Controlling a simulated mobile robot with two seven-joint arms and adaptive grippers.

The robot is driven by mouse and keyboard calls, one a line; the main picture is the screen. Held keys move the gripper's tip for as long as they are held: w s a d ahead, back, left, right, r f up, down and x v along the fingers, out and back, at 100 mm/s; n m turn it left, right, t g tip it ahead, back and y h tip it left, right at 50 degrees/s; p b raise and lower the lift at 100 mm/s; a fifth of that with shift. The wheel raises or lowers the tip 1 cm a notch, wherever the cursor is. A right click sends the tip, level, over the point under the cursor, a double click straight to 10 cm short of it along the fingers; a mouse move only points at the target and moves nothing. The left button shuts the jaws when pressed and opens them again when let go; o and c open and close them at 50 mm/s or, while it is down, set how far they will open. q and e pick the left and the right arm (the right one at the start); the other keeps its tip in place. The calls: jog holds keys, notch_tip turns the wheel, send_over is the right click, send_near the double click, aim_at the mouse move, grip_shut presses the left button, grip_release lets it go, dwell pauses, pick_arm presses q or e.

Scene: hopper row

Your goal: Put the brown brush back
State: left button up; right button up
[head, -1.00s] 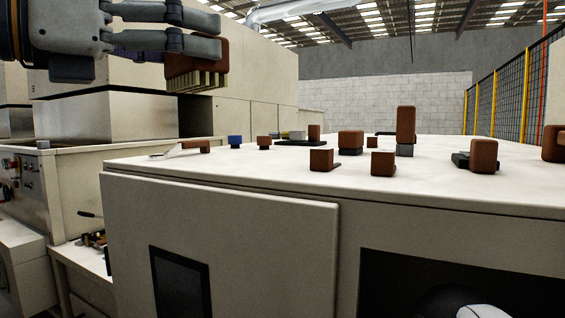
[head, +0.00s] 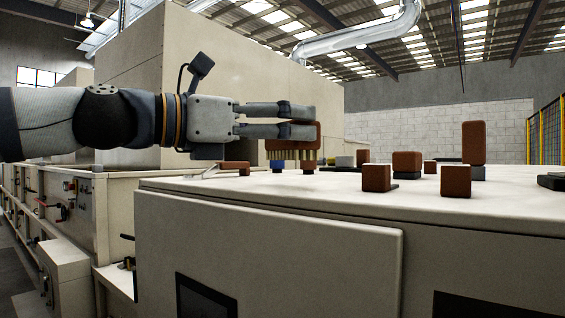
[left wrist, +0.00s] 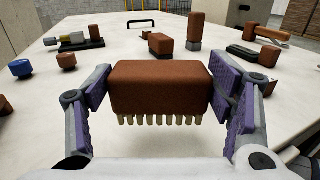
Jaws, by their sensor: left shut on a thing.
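The brown brush (head: 285,144) is a reddish-brown block with pale bristle tufts pointing down. My left gripper (head: 302,120) is shut on it, and the brush appears over the left part of the white machine top (head: 330,190). In the left wrist view the brush (left wrist: 160,88) sits level between the two purple-padded fingers, bristles down. The bristles look clear of the top there, but the exact gap cannot be told. My right gripper is not in view.
On the top stand a tall brown block (head: 473,143), a brown block on a dark base (head: 407,160), small brown blocks (head: 456,179) and a brown-handled flat tool (head: 236,168). A blue knob (left wrist: 21,68) is at the left in the wrist view. The near top is clear.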

aim_at(278, 153)
pick_arm(q)
jog(key=f, duration=0.3)
jog(key=shift+w+d+f+b, duration=0.15)
jog(key=shift+w+f+b, duration=0.1)
jog(key=shift+w+b, duration=0.1)
jog(key=shift+f, duration=0.15)
jog(key=shift+s, duration=0.15)
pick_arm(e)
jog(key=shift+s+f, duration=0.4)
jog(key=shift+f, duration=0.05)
pick_arm(q)
jog(key=o, duration=1.2)
jog(key=shift+o, duration=0.2)
